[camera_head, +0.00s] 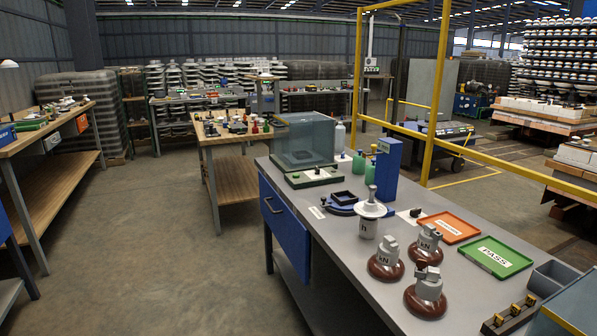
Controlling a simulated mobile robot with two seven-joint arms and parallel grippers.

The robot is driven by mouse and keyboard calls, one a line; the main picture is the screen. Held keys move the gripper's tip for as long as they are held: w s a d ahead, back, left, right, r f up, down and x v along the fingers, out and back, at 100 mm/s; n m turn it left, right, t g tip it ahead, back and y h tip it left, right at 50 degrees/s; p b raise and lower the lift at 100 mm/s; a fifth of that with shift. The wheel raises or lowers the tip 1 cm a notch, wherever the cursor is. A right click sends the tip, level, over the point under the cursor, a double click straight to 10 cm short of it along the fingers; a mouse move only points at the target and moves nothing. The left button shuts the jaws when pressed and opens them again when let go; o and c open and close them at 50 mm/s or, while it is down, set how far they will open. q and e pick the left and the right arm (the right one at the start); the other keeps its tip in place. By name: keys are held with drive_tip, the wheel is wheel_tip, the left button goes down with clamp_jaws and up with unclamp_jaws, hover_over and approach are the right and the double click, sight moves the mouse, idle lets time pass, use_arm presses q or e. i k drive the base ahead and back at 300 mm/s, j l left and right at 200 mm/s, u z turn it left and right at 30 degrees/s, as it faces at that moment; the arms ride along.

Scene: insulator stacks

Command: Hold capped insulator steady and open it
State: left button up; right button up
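Three brown insulators with grey metal caps stand on the grey workbench (335,240). One insulator (385,264) is at the left, one (426,246) is behind to the right, and one (427,297) is nearest me. The left and rear ones carry "kN" lettering on their caps. A pale grey piece with a wide disc and a knob (371,206) sits upright on a light cylinder marked "h" (368,228) behind them. I cannot tell which piece is the capped insulator of the task. Neither of my grippers shows in this view.
An orange tray (449,227) and a green "PASS" tray (496,257) lie at the right. A clear-walled box (304,140), blue upright block (387,170) and green bottles (358,166) stand at the back. Yellow posts (440,90) rise behind. The bench's near left is bare.

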sight(424, 298)
drive_tip(key=i+j+z, duration=0.1)
drive_tip(key=i+j, duration=0.55)
drive_tip(key=z, duration=0.4)
drive_tip(key=i+j+z, duration=0.1)
drive_tip(key=z, duration=0.65)
drive_tip(key=j+z, duration=0.15)
drive_tip(key=z, duration=0.25)
drive_tip(key=i, duration=0.05)
